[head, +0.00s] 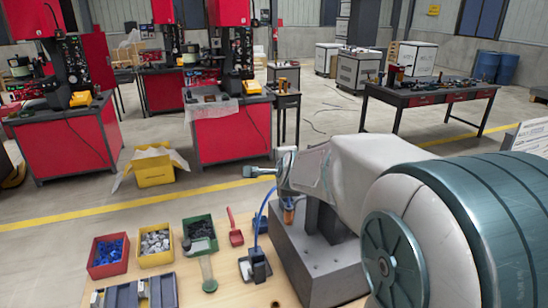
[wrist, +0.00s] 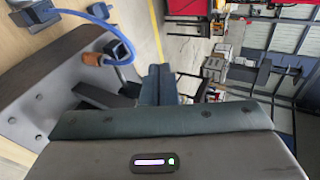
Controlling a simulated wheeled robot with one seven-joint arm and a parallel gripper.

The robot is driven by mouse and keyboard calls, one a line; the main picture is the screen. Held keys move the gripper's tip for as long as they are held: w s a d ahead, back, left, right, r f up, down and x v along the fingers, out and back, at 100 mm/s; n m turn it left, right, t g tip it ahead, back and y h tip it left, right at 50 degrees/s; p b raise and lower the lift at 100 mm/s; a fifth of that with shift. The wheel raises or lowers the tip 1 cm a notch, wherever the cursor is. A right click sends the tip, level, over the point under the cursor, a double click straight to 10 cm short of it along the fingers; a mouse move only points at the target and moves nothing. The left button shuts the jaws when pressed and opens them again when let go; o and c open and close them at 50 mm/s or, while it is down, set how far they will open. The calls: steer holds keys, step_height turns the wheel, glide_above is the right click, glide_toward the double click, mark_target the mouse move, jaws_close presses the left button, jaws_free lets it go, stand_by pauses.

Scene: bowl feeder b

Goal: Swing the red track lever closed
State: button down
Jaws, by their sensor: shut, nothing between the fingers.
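The grey feeder base (head: 312,262) stands on the wooden table, partly behind my arm, and also fills the left of the wrist view (wrist: 45,100). A blue hose and an orange fitting (wrist: 92,59) show at its side. My gripper (head: 250,171) points left above the table's far edge in the head view. In the wrist view its fingers (wrist: 158,80) are together and empty, beside the base and apart from the fitting.
Red (head: 107,262) and yellow (head: 156,240) bins hold small parts. A blue-and-black fixture (head: 254,266) stands left of the base. Open floor lies beyond the table.

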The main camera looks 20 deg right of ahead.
steer(key=shift+s+a+r+p, duration=1)
steer(key=shift+s+a+p, duration=0.15)
steer(key=shift+a, duration=0.05)
steer(key=s+a+f+n+g+b, duration=0.1)
steer(key=s+f+n+g+b, duration=0.2)
steer(key=s+n, duration=0.6)
steer(key=s+a+f+n+g+y+b, duration=0.1)
steer(key=s+f+n+g+b, duration=0.2)
steer(key=s, duration=1.3)
step_height(320, 180, down, 6)
steer(key=n+g, duration=0.2)
steer(key=n, duration=0.5)
steer(key=shift+s+r, duration=0.2)
steer(key=shift+s, duration=0.2)
steer(key=shift+s, duration=0.15)
